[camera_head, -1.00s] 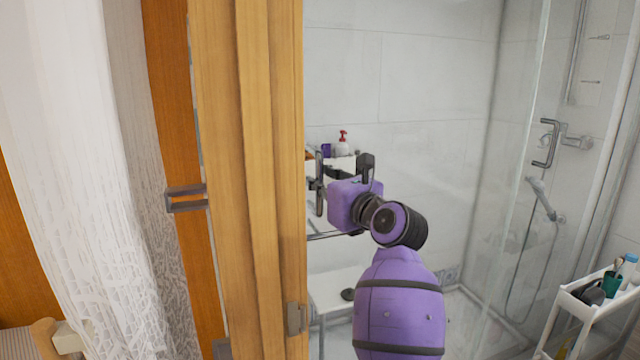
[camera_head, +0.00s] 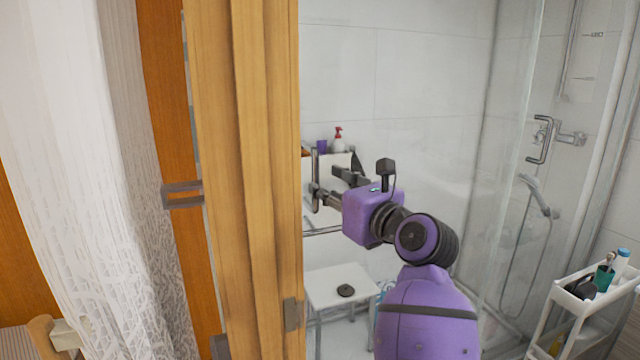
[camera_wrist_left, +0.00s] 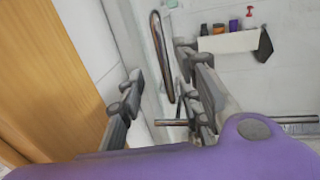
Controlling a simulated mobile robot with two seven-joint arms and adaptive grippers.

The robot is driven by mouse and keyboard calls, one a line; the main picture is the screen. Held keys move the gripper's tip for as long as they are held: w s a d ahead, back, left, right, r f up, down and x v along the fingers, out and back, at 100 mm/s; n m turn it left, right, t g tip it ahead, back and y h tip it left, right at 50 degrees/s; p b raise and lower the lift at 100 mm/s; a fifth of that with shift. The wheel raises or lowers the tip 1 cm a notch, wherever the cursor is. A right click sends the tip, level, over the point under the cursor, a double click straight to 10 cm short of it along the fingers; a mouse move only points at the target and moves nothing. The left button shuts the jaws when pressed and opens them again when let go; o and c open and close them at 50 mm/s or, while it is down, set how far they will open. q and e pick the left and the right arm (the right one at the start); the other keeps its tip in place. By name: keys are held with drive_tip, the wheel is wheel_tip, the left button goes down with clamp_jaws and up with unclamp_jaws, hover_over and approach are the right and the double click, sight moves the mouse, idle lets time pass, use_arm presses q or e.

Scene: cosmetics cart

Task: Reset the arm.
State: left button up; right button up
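My left arm is purple with black joints and rises from the bottom of the head view. Its dark grey gripper (camera_head: 330,184) points away and to the left, near the right edge of the wooden door frame (camera_head: 248,180). In the left wrist view its two fingers (camera_wrist_left: 158,80) stand apart with clear space between them, so it is open and empty. A curved metal handle (camera_wrist_left: 162,56) shows beyond the fingers; I cannot tell how far off it is. My right gripper is in neither view.
A white shelf (camera_wrist_left: 228,42) with several bottles hangs on the tiled wall. A white stool (camera_head: 325,287) with a dark round object stands below the arm. A white cart (camera_head: 566,296) with toiletries is at the right. A white curtain (camera_head: 75,170) hangs at the left.

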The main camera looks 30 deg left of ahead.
use_arm(q)
drive_tip(key=shift+s+d, duration=0.2)
drive_tip(key=shift+d, duration=0.1)
